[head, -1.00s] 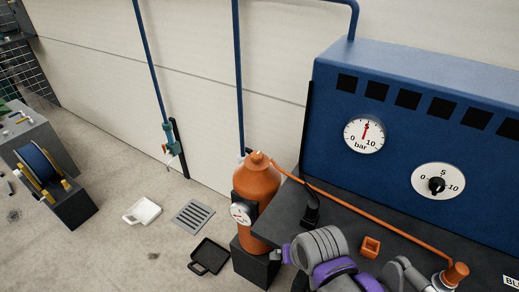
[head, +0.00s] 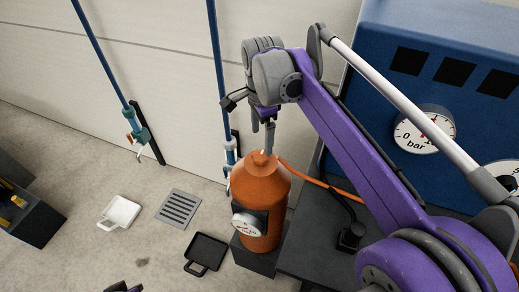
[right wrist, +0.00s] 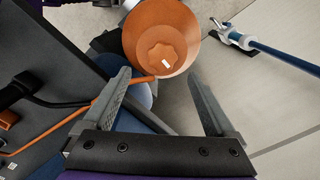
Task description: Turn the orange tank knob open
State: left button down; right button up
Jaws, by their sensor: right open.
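The orange tank (head: 262,208) stands upright on a dark block beside the dark bench, with a white-faced dial on its front. Its orange knob (head: 262,158) sits on the domed top; in the right wrist view the lobed knob (right wrist: 158,52) has a small white mark. My right gripper (head: 264,142) points down just above the knob in the head view. In the right wrist view its two fingers are spread, and the knob shows beyond the fingertips, between them. I cannot tell whether a finger touches it.
An orange hose (head: 318,184) runs from the tank top to the right over the bench. A blue pipe (head: 216,70) stands close behind the tank. A black tray (head: 206,252), a floor grate (head: 178,208) and a white pan (head: 121,211) lie on the floor to the left.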

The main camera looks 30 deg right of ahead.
aim_at(261, 155)
notch_tip(261, 155, down, 7)
jog(key=shift+w+f, duration=0.15)
jog(key=c, duration=1.4)
